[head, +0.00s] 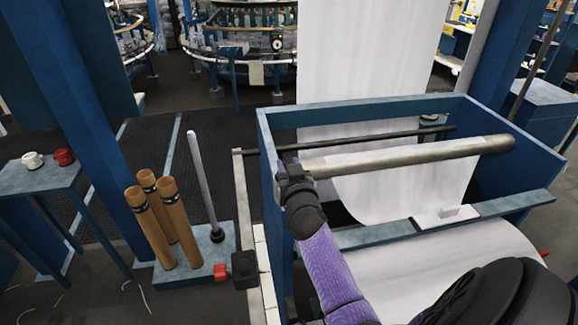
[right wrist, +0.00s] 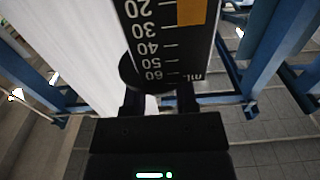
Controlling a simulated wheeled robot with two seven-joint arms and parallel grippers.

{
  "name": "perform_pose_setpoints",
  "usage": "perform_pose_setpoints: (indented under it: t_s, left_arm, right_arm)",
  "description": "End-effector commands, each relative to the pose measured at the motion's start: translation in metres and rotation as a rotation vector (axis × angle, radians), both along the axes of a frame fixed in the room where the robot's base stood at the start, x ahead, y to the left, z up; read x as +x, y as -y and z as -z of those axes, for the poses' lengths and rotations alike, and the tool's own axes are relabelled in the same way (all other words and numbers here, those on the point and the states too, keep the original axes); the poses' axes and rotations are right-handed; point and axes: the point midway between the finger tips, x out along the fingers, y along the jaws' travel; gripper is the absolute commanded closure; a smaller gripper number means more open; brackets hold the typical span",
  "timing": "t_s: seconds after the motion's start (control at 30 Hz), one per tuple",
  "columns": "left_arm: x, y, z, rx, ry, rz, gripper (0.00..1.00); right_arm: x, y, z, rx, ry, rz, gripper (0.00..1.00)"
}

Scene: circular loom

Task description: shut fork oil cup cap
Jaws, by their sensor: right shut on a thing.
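My right gripper (head: 284,168) is at the left end of the pale roller, above the blue frame's left side. In the right wrist view, its two black fingers (right wrist: 159,98) reach up to a black graduated piece (right wrist: 150,50). That piece has upside-down white numbers marked in ml and an orange area (right wrist: 191,10). A dark round rim shows behind its lower end. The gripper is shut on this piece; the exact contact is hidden. I cannot make out a separate fork oil cup cap in either view. My left gripper is out of view.
The pale roller (head: 420,154) lies across the blue frame (head: 365,108), with white fabric below. At left, several brown tubes (head: 157,228) and a grey spindle (head: 203,180) stand on a low plate. A side table (head: 35,178) holds a white and a red spool.

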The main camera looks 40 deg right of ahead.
Motion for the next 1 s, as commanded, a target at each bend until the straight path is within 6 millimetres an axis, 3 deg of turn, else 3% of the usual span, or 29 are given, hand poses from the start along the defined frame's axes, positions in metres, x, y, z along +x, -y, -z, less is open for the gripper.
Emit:
perform_pose_setpoints:
  t_s: [0.77, 0.87, 1.0]
  left_arm:
    - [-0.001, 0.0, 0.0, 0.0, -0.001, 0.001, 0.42]
    - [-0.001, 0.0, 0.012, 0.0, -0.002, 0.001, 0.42]
    - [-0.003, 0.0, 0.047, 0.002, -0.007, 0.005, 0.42]
  right_arm:
    - [0.0, 0.0, 0.001, 0.0, -0.001, 0.001, 1.0]
    - [0.001, -0.001, 0.004, 0.003, 0.009, 0.038, 1.0]
    - [0.003, -0.002, 0.009, 0.004, 0.012, 0.168, 1.0]
